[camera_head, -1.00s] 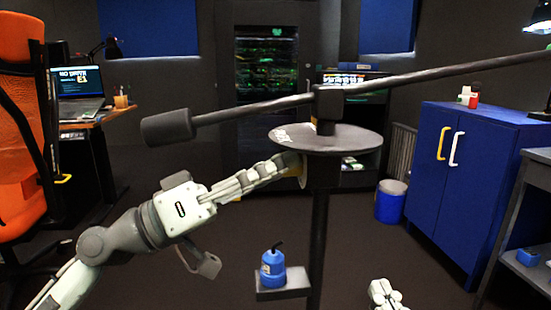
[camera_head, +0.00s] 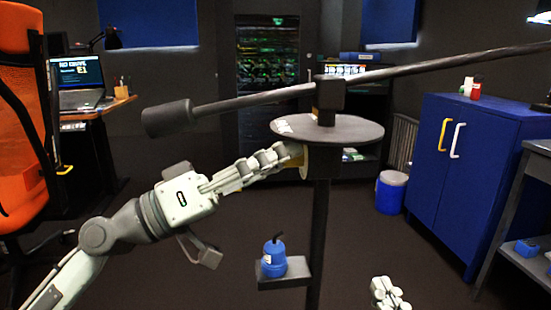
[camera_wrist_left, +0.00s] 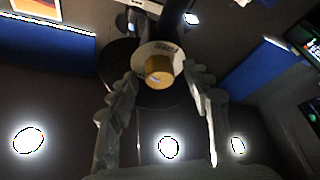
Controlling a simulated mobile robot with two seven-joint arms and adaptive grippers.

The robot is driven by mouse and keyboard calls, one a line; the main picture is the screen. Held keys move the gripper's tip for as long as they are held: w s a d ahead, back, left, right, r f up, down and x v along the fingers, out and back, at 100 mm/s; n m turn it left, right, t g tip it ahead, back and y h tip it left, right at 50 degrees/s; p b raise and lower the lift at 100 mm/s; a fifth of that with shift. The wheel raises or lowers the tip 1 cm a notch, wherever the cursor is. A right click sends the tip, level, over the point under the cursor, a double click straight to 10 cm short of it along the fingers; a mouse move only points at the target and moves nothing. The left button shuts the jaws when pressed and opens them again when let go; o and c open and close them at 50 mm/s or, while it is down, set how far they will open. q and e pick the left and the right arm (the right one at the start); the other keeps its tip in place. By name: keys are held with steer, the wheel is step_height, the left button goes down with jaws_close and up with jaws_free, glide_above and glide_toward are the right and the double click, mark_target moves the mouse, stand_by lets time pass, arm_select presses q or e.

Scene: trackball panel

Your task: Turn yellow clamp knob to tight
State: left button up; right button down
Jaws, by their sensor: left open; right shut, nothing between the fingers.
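The yellow clamp knob (camera_wrist_left: 158,70) shows in the left wrist view as a short yellow cylinder on a pale round disc (camera_wrist_left: 150,53). In the head view the pale disc (camera_head: 304,161) sits on the post just under the dark round plate (camera_head: 345,130); the knob is mostly hidden there by my fingers. My left gripper (camera_head: 284,155) is open, and in the wrist view its fingers (camera_wrist_left: 160,78) stand on either side of the knob. I cannot tell whether they touch it. My right gripper (camera_head: 388,294) is shut and empty at the bottom edge.
A long dark bar with a weight (camera_head: 168,117) crosses above the plate. A blue bottle (camera_head: 273,258) stands on a small shelf (camera_head: 285,278) low on the post. A blue cabinet (camera_head: 470,170) and blue-white bucket (camera_head: 391,192) are at right; an orange chair (camera_head: 22,120) at left.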

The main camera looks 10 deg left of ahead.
arm_select(q)
steer(key=v, duration=1.2)
